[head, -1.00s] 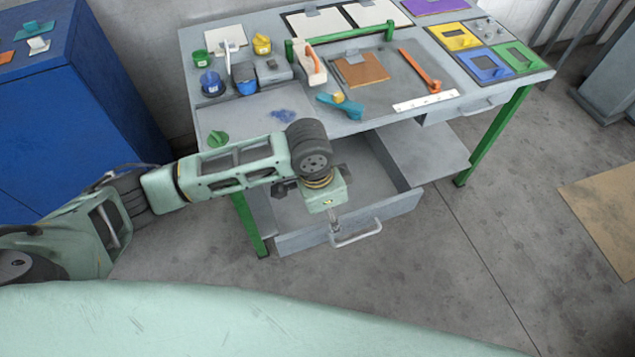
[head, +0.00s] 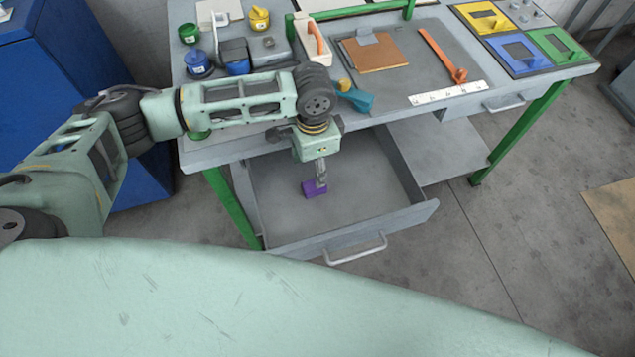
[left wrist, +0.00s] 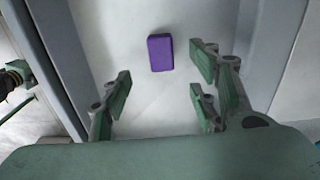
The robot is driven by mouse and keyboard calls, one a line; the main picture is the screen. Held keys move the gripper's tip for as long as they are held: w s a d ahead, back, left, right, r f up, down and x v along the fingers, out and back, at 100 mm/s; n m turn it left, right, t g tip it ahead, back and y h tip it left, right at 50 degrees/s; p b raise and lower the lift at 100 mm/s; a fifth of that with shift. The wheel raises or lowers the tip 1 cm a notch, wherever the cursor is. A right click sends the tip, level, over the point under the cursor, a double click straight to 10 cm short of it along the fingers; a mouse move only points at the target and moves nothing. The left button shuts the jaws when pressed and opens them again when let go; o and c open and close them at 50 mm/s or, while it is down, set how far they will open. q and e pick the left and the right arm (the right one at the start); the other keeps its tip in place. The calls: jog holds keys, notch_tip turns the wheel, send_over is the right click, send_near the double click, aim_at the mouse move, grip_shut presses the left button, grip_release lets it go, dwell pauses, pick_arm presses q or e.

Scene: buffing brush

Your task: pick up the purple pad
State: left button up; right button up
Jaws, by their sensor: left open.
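The purple pad (head: 314,190) lies in the open drawer (head: 412,217) of the workbench. It also shows in the left wrist view (left wrist: 160,53) as a small upright rectangle on the drawer floor, with clear floor around it. My left gripper (head: 320,180) points down into the drawer, close to the pad in the head view. In the left wrist view my left gripper (left wrist: 158,88) has its fingers spread wide, and the pad shows beyond and between them, untouched. Nothing is held. My right gripper is not seen.
The drawer's front panel and handle (head: 356,250) stand out towards me, and its side walls flank the gripper. The bench top (head: 400,110) above carries a ruler (head: 447,92), an orange tool (head: 440,55), a teal tool (head: 357,97) and several pots. A blue cabinet (head: 60,100) stands left.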

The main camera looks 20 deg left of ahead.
aim_at(314, 188)
pick_arm(q)
jog(key=shift+w+f+b, duration=0.3)
jog(key=shift+w+f, duration=0.15)
jog(key=shift+f, duration=0.4)
jog(key=shift+w+f, duration=0.2)
jog(key=shift+w, duration=0.1)
jog(key=shift+f, duration=0.35)
jog(key=shift+s+f, duration=0.25)
jog(key=shift+f, duration=0.45)
jog(key=f, duration=0.3)
jog(key=f+p, duration=0.1)
jog(key=f, duration=0.1)
jog(key=shift+s+d+f, duration=0.1)
jog(key=shift+s+d, duration=0.05)
jog(key=shift+s, duration=0.15)
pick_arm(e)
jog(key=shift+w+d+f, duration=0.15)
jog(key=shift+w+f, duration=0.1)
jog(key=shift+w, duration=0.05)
pick_arm(q)
jog(key=shift+c, duration=0.2)
jog(key=c, duration=1.1)
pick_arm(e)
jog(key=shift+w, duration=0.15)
pick_arm(q)
jog(key=shift+o, duration=0.2)
